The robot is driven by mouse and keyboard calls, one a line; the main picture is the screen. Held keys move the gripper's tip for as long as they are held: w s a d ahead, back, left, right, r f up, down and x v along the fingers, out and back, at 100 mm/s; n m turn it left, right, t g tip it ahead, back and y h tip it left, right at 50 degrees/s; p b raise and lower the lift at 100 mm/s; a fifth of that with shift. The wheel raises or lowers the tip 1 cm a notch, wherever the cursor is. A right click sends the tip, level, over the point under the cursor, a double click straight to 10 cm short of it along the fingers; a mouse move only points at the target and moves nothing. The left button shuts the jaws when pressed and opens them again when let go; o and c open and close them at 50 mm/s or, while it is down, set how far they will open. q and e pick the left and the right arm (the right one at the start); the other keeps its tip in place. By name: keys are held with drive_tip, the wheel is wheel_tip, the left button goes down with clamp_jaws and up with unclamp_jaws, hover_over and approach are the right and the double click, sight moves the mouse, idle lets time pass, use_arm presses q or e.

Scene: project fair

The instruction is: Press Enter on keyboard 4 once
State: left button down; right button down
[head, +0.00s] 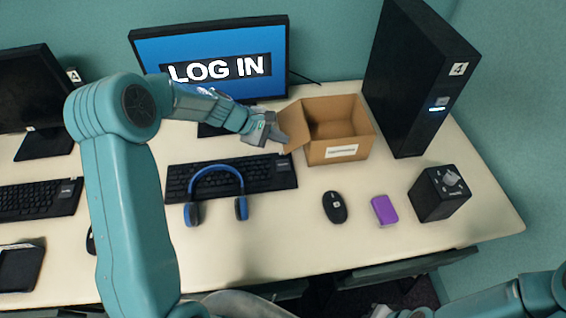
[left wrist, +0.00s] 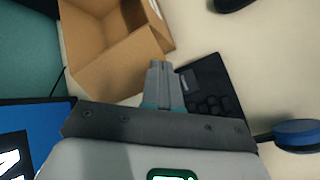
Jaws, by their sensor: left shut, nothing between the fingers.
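A black keyboard (head: 272,174) lies before the monitor (head: 215,50) showing "LOG IN", on the same desk as the tower marked 4 (head: 415,75). I cannot read a number on the keyboard or single out its Enter key. My left gripper (head: 279,134) is shut and empty, above and behind the keyboard's right end, beside the cardboard box. In the left wrist view its closed fingers (left wrist: 162,78) show between the box and the keyboard's end (left wrist: 208,82); the gripper body hides more of the keyboard. My right gripper is out of view; only arm parts show.
A blue headset (head: 217,170) lies over the keyboard's front. The open cardboard box (head: 345,148) stands right of the gripper, a flap toward it. A mouse (head: 335,207), purple item (head: 384,210) and black cube (head: 440,193) stand further right. Another keyboard (head: 40,197) lies left.

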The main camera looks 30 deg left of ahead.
use_arm(q)
drive_tip(key=b, duration=0.6)
hover_over(280, 166)
wheel_tip(280, 166, down, 8)
drive_tip(key=shift+f, duration=0.1)
drive_tip(key=shift+f+b, duration=0.35)
drive_tip(key=shift+b, duration=0.15)
idle(1.3)
drive_tip(key=shift+f+b, duration=0.4)
drive_tip(key=shift+b, duration=0.05)
drive_tip(key=shift+f+b, duration=0.4)
idle(0.5)
drive_tip(key=shift+r, duration=0.15)
drive_tip(key=shift+r+p, duration=0.6)
drive_tip(key=shift+r, duration=0.1)
